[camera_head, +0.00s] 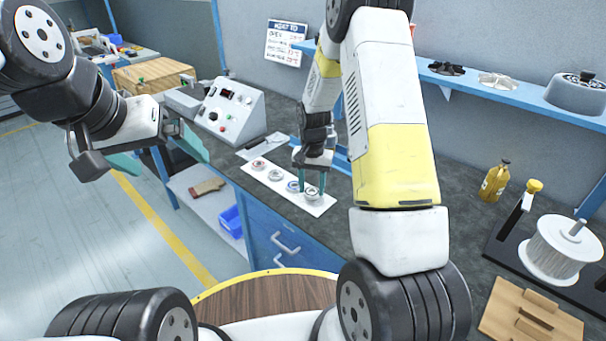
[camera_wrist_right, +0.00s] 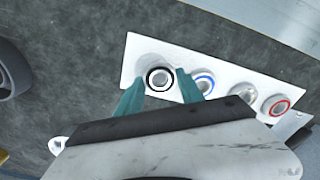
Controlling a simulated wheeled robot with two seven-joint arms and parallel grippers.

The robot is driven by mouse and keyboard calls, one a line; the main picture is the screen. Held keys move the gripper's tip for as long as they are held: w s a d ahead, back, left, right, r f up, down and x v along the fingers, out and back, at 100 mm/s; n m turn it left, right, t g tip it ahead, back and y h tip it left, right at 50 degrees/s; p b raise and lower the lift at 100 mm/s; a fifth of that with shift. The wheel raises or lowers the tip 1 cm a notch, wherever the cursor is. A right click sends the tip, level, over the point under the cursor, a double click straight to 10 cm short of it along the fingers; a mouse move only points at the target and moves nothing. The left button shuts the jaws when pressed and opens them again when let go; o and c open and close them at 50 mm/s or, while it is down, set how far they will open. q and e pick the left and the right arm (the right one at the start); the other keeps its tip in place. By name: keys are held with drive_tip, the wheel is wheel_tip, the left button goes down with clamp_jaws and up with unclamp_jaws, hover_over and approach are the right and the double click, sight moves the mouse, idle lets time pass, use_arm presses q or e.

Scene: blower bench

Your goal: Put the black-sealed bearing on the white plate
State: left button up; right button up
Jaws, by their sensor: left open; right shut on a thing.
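A long white plate (camera_head: 318,208) lies on the dark bench with several ring bearings in a row; it also shows in the right wrist view (camera_wrist_right: 132,55). The black-sealed bearing (camera_wrist_right: 159,79) is at the plate's near end, between the fingertips of my right gripper (camera_wrist_right: 160,84). The right gripper (camera_head: 312,184) points down and is shut on this bearing. I cannot tell whether the bearing touches the plate. Beside it are a blue-ringed bearing (camera_wrist_right: 204,82), a plain metal one (camera_wrist_right: 243,92) and a red-ringed one (camera_wrist_right: 277,105). My left gripper (camera_head: 155,160) is open and empty, left of the bench.
A control box (camera_head: 230,112) stands behind the plate, with a pale flat item (camera_head: 262,146) between them. At the right are a yellow bottle (camera_head: 495,180), a white spool (camera_head: 560,248) and a wooden board (camera_head: 530,315). A blue shelf (camera_head: 500,88) runs along the wall.

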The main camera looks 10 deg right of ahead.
drive_tip(key=shift+f, duration=0.7)
drive_tip(key=shift+f, duration=0.1)
drive_tip(key=o, duration=1.3)
drive_tip(key=shift+o, duration=0.2)
drive_tip(key=s+r+n+t, duration=0.1)
drive_tip(key=s+r, duration=0.2)
drive_tip(key=r, duration=0.8)
drive_tip(key=s+r+t, duration=0.1)
drive_tip(key=s+r, duration=0.1)
drive_tip(key=r, duration=0.9)
drive_tip(key=s+r+n+t, duration=0.1)
drive_tip(key=s+r, duration=0.2)
drive_tip(key=s, duration=0.3)
drive_tip(key=s+a+r+n+t+y, duration=0.1)
drive_tip(key=s+r, duration=0.3)
drive_tip(key=s, duration=0.3)
drive_tip(key=s+r+n+t+y, duration=0.1)
drive_tip(key=s+r+n+t, duration=0.1)
drive_tip(key=s+r, duration=0.2)
drive_tip(key=s, duration=0.3)
drive_tip(key=shift+s+a, duration=0.15)
drive_tip(key=shift+s, duration=0.05)
